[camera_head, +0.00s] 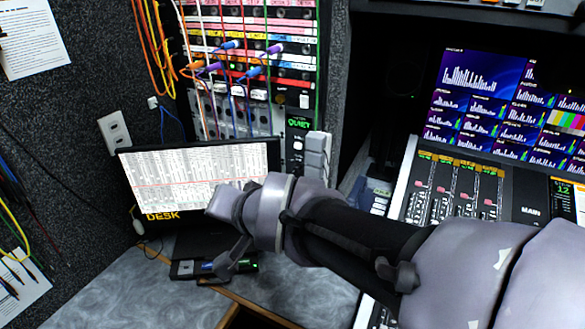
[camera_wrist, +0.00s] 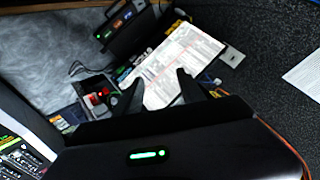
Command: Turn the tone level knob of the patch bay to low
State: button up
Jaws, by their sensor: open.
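The patch bay (camera_head: 240,60) is the rack at the back, upper middle of the head view, with pink, yellow and blue label strips and several plugged cables. A small panel with a green lit display (camera_head: 299,123) sits at its lower right. I cannot make out which small control is the tone level knob. My gripper (camera_head: 221,233) is in front of the DESK screen, below and apart from the patch bay. In the wrist view my gripper (camera_wrist: 161,78) is open, its two dark fingers spread with nothing held between them. The patch bay is not clearly seen there.
The DESK screen (camera_head: 200,172) stands on the grey desk (camera_head: 120,290) behind my gripper. A small dark device (camera_head: 190,268) lies below it. A mixing console (camera_head: 455,190) and a monitor (camera_head: 500,110) are at right. Loose cables hang at the left wall.

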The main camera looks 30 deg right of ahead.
jog(key=w+d+f+m+t+h, duration=0.2)
jog(key=w+d+m+t+h, duration=0.15)
jog(key=w, duration=0.75)
jog(key=h+b, duration=0.4)
jog(key=h, duration=1.2)
send_near(295, 170)
jog(key=b+x, duration=0.1)
jog(key=x, duration=0.7)
jog(key=shift+d, duration=0.1)
jog(key=shift+c, duration=0.3)
grip_shut()
